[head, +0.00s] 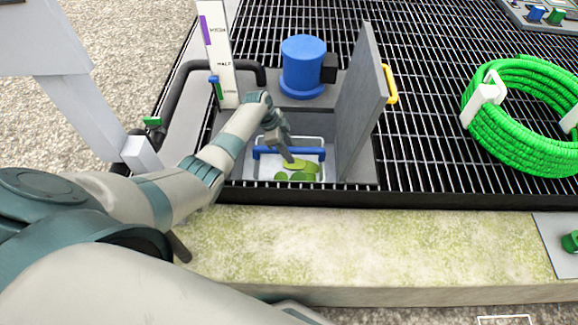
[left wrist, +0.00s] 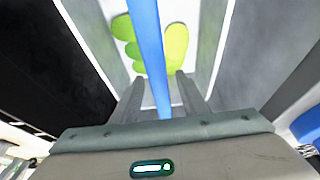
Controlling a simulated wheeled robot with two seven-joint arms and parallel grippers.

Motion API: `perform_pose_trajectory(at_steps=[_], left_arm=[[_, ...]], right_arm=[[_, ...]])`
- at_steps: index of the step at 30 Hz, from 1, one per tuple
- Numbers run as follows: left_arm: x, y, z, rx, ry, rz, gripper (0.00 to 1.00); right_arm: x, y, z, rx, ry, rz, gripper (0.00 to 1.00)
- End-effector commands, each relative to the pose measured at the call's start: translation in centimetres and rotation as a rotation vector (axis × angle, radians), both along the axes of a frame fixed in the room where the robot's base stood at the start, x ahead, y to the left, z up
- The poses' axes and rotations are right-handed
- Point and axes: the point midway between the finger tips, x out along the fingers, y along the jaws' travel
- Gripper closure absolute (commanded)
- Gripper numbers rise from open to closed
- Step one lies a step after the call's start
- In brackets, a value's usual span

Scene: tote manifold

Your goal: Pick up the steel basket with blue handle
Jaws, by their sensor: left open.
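The steel basket (head: 262,172) sits in an open compartment, with green leaf-like pieces inside. Its blue handle (head: 312,151) spans the basket from left to right in the head view. My left gripper (head: 288,156) reaches down over the basket at the handle. In the left wrist view the blue handle (left wrist: 150,45) runs lengthwise between the two spread fingers of my left gripper (left wrist: 160,88), with gaps beside it. The gripper is open and not clamped on the handle. The forearm and hand hide part of the basket's left and back. My right gripper is not in view.
A grey upright lid (head: 360,105) with a yellow handle (head: 390,84) stands right of the compartment. A blue cylinder (head: 303,68) and a marked gauge board (head: 218,60) stand behind. A green hose coil (head: 520,120) lies on the grating (head: 430,150) at right.

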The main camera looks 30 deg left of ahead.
Motion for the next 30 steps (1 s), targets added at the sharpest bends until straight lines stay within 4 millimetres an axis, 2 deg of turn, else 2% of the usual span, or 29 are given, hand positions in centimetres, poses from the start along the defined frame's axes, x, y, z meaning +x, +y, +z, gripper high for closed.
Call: perform_pose_trajectory(at_steps=[6, 11, 23, 30], left_arm=[[0.0, 0.0, 0.0, 0.000, 0.000, 0.000, 0.62], [0.0, 0.0, 0.0, 0.000, 0.000, 0.000, 1.00], [0.1, 0.0, 0.2, 0.000, -0.002, -0.001, 1.00], [0.1, 0.0, 2.2, -0.001, -0.003, -0.001, 1.00]], right_arm=[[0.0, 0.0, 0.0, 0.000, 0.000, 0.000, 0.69], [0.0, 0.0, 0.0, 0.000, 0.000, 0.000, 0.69], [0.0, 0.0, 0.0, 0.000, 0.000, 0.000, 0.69], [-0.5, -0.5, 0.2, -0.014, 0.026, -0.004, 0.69]])
